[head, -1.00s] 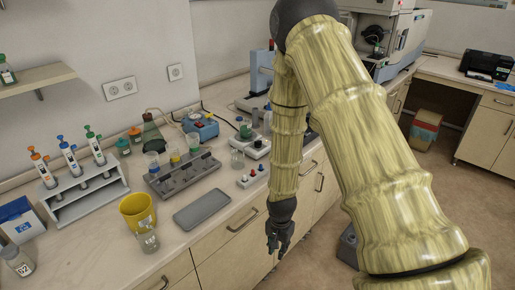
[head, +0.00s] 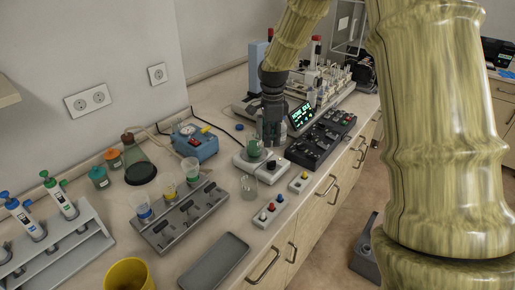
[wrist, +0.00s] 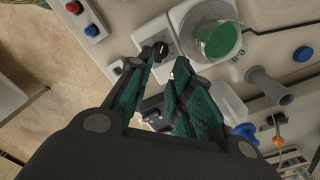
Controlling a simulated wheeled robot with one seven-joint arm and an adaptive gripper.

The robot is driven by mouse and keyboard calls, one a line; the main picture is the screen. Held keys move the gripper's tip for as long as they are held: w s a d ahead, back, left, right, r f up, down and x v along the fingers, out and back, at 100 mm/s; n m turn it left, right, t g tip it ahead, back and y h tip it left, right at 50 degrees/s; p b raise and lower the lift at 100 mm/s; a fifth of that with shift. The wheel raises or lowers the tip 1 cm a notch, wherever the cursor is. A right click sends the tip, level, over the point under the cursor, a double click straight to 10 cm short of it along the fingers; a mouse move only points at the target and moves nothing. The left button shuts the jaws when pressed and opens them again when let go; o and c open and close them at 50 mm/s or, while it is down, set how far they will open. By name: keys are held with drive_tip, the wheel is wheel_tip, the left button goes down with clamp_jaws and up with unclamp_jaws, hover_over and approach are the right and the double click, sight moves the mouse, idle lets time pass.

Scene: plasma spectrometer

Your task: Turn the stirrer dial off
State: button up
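The stirrer (head: 240,160) is a white flat unit on the bench with a beaker of green liquid (head: 254,148) on its plate. Its black dial (head: 271,165) is at the right front of the unit. My gripper (head: 272,138) points down just above and behind the dial. In the wrist view my gripper (wrist: 165,58) is open and empty. The dial (wrist: 160,50) shows between and beyond the two fingertips, apart from them as far as I can tell. The green beaker (wrist: 217,40) is close to the right of the fingers. The dial's setting cannot be read.
A black control panel (head: 320,140) with a lit screen (head: 301,115) is to the right. A blue device (head: 194,145) is at the left, beyond the rack of beakers (head: 180,215).

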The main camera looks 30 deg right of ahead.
sight(271, 162)
drive_tip(key=f+p, duration=0.1)
drive_tip(key=f, duration=0.2)
drive_tip(key=f+p, duration=0.1)
drive_tip(key=f, duration=0.3)
drive_tip(key=shift+w+f, duration=0.2)
drive_tip(key=shift+f, duration=0.1)
drive_tip(key=shift+s+f+p, duration=0.3)
drive_tip(key=shift+s+f, duration=0.05)
drive_tip(key=shift+f, duration=0.1)
drive_tip(key=shift+w+f, duration=0.3)
drive_tip(key=shift+f, duration=0.3)
drive_tip(key=shift+s, duration=0.1)
drive_tip(key=shift+s+r, duration=0.1)
clamp_jaws()
